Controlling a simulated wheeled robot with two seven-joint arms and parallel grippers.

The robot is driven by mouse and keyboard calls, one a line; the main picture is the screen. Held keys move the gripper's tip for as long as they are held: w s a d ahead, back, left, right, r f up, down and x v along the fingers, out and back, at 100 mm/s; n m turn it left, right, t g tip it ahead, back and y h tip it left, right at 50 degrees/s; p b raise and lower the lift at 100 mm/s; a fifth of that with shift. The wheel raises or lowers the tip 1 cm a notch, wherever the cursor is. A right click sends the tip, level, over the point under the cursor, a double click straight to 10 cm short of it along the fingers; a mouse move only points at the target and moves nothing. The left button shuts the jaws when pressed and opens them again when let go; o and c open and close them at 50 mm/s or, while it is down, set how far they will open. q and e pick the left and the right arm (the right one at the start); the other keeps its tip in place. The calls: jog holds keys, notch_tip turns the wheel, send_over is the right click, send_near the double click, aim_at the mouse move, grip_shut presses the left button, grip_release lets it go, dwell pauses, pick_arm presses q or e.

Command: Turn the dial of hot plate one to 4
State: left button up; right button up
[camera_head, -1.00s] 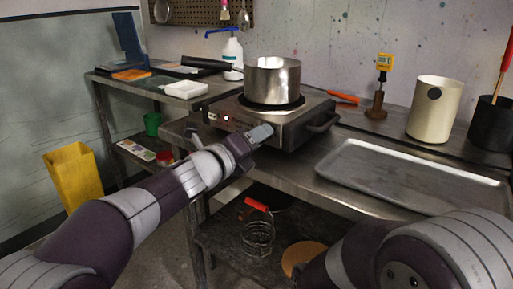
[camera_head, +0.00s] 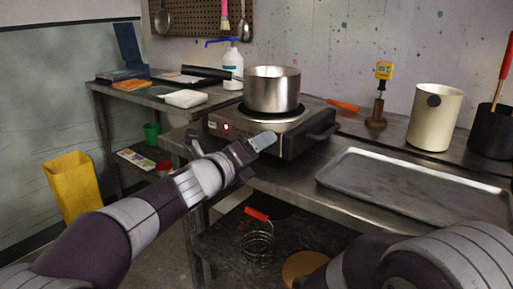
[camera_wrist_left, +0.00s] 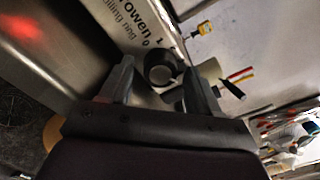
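The hot plate (camera_head: 290,138) stands on the steel bench with a steel pot (camera_head: 272,90) on its burner. A red light (camera_head: 226,126) glows on its front panel. My left gripper (camera_head: 263,141) is in front of that panel, and the dial is hidden in the head view. In the left wrist view, a black round dial (camera_wrist_left: 160,67) shows between the tips of my open left gripper (camera_wrist_left: 158,72), with gaps at both sides. Printed digits 0 and 1 show beside it; the dial's setting cannot be read. My right gripper is out of view.
A metal tray (camera_head: 330,181) lies on the bench to the right. A cream canister (camera_head: 433,118), a black pot (camera_head: 492,132) and a yellow-topped gauge (camera_head: 384,72) stand behind it. A lower shelf holds a wire basket (camera_head: 258,246). A yellow bin (camera_head: 72,186) stands at left.

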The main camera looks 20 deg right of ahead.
pick_arm(q)
jog(key=shift+a, duration=0.1)
jog(key=v, duration=1.2)
jog(key=shift+s+a+p, duration=0.2)
jog(key=shift+s+p, duration=0.05)
jog(key=shift+p, duration=0.2)
